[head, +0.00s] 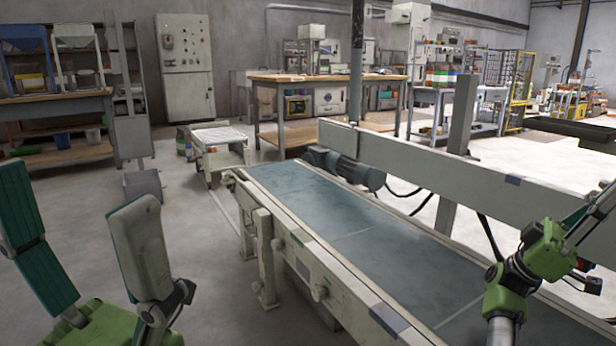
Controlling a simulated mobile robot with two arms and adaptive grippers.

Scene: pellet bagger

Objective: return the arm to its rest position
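My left gripper (76,190) is large and close in the lower left of the head view. Its two pale fingers with dark teal pads point up and stand wide apart, with nothing between them. Its green palm is cut off by the bottom edge. My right arm comes up from the bottom right with green and black joints. What looks like my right gripper (592,222) is at the right edge, in front of the conveyor's far rail. Its tips are cut off by the frame, so its opening cannot be told.
A conveyor with a grey-blue belt (345,222) runs from the centre to the lower right, with a motor (345,168) at its far end. A low white cart (219,143) stands behind it. A wooden workbench (330,79) is farther back. Open floor (200,235) lies left of the conveyor.

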